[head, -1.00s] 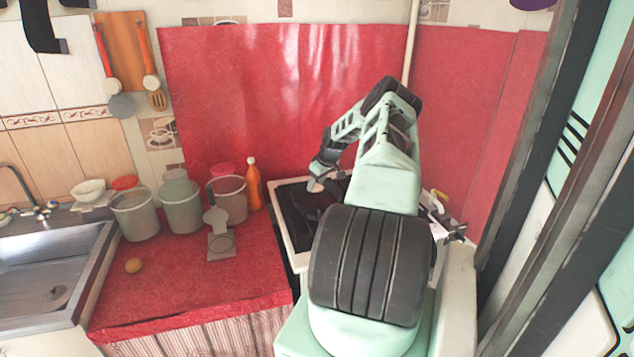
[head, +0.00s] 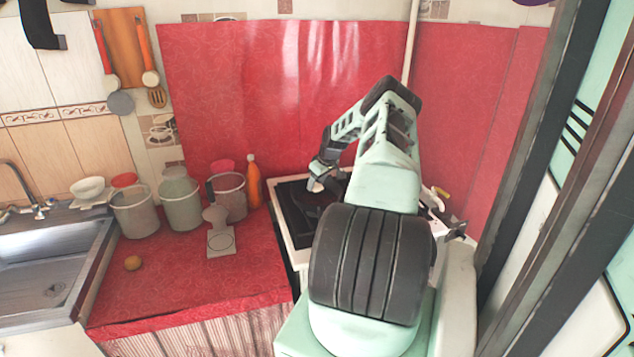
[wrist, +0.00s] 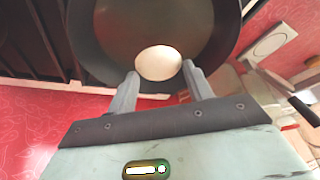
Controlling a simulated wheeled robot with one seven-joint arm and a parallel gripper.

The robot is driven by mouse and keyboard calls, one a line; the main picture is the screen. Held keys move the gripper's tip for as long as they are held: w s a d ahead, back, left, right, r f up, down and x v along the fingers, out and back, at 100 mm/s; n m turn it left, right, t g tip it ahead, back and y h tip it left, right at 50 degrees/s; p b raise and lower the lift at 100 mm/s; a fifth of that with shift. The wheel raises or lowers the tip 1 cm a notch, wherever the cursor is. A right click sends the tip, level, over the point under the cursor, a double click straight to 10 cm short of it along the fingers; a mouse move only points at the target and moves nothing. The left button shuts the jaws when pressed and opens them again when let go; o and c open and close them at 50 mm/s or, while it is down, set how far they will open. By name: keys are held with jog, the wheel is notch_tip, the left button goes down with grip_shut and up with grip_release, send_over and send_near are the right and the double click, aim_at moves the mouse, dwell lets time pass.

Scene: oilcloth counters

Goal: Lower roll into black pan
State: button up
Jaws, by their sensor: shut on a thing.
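The roll (wrist: 159,64) is a pale, rounded piece between my gripper's fingertips in the wrist view. My gripper (wrist: 158,82) is shut on it. The black pan (wrist: 215,40) lies beyond the roll and fills the top of the wrist view. The roll appears inside the pan's outline; whether it touches the pan's floor I cannot tell. In the head view my gripper (head: 316,184) is over the stove, with a small pale bit of the roll showing at its tip. The dark pan (head: 308,212) there is partly hidden by my arm.
The white stove (head: 292,238) stands right of the red counter (head: 180,290). An orange bottle (head: 253,183), several pots and a kitchen scale (head: 220,242) stand left of the stove. The counter's front is clear.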

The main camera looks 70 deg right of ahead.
aim_at(319, 186)
jog(key=shift+f+b, duration=1.85)
jog(key=shift+f, duration=0.5)
dwell(0.9)
jog(key=o, duration=1.1)
jog(key=shift+o, duration=0.2)
jog(key=b+v, duration=0.4)
jog(key=v, duration=1.3)
jog(key=shift+r+b, duration=0.2)
jog(key=shift+b, duration=0.15)
